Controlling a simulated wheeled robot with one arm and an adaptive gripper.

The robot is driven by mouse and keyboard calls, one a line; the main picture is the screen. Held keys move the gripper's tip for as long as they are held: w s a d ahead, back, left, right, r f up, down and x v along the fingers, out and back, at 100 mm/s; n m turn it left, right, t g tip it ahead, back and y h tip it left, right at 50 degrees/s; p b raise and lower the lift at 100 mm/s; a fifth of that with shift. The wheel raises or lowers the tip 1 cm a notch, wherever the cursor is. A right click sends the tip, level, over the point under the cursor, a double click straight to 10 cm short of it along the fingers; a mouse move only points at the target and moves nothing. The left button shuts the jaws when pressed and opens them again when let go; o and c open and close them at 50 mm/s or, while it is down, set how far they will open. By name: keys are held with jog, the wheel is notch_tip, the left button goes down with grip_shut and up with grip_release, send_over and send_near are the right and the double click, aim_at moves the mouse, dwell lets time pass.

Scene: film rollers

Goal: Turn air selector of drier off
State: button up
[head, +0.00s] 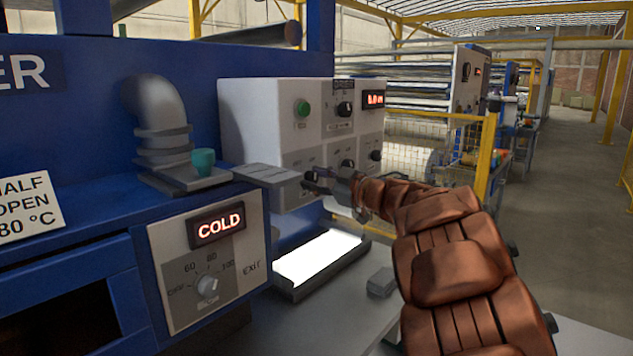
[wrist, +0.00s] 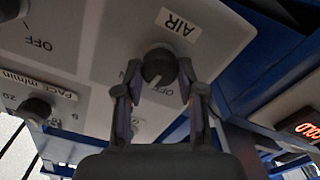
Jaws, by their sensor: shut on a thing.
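The air selector is a black knob (wrist: 158,64) with a pale pointer line, below an upside-down AIR label (wrist: 177,23) on a light panel in the wrist view. My gripper (wrist: 159,80) has one finger on each side of the knob and is shut on it. The pointer line slants toward the lower left of that view. In the head view my gripper (head: 328,182) is at the lower left of the white control box (head: 262,115), and it hides most of the knob there. Lettering by the left finger is partly covered.
A blue machine with a COLD display (head: 218,226) and a temperature dial (head: 208,287) stands at the left. Another black knob (wrist: 35,110) is beside the air selector. A bright lit panel (head: 318,256) lies below my arm. A yellow guard frame (head: 486,155) stands to the right.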

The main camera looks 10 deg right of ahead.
jog(key=n+b, duration=0.1)
jog(key=n, duration=0.2)
jog(key=shift+f+n, duration=0.1)
jog(key=shift+n, duration=0.3)
jog(key=shift+a+n+b, duration=0.1)
jog(key=shift+n+b, duration=1.05)
jog(key=shift+n, duration=1.05)
jog(key=o, duration=1.1)
jog(key=shift+o, duration=0.2)
jog(key=shift+s, duration=0.1)
jog(key=v, duration=1.2)
